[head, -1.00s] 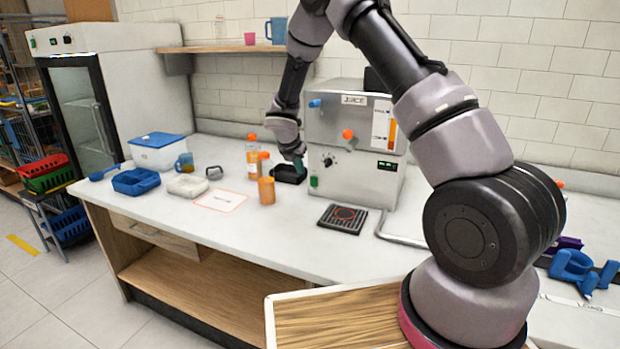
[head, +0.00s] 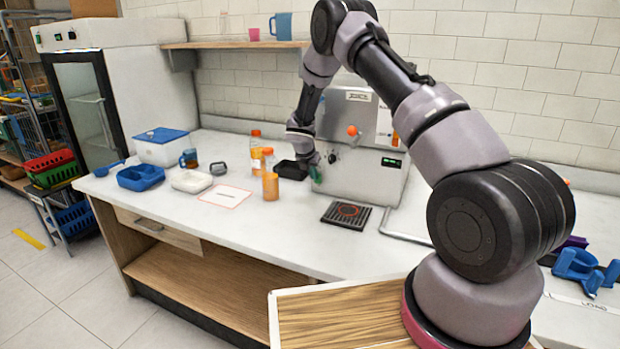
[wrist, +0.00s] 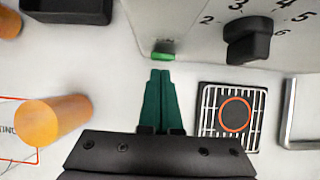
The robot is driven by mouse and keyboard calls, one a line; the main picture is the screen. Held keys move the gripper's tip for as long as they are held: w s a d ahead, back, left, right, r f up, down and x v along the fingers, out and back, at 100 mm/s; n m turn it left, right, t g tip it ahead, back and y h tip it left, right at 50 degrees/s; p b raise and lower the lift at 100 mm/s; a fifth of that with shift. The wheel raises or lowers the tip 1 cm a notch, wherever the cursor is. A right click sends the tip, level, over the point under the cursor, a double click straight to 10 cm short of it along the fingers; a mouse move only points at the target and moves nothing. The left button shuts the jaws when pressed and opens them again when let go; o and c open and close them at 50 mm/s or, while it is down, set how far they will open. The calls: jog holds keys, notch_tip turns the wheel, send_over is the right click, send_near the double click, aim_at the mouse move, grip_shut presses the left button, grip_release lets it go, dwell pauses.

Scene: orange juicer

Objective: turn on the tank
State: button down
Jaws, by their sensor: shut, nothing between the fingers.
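The tank is the grey metal juice machine (head: 362,180) at the back of the counter. Its front carries a black dial (wrist: 248,40) with numbers around it, at the upper right of the wrist view. A small green switch (wrist: 163,57) sits low on the machine's front, just ahead of my fingertips in the wrist view. My gripper (wrist: 160,72) has green fingers, shut and empty, pointing at the switch with a small apparent gap. In the head view my gripper (head: 316,180) is at the machine's lower left front and hides the switch there.
Orange juice bottles (head: 270,185) stand left of my gripper; one orange cap (wrist: 55,120) shows in the wrist view. A drip grate (head: 346,214) with a red ring lies before the machine. The counter front is clear.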

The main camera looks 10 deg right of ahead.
jog(key=shift+w+d+r, duration=0.1)
jog(key=shift+w+d, duration=0.05)
jog(key=shift+w, duration=0.05)
jog(key=shift+w+d+r, duration=0.25)
jog(key=shift+w, duration=0.15)
jog(key=shift+r, duration=0.15)
jog(key=shift+r, duration=0.65)
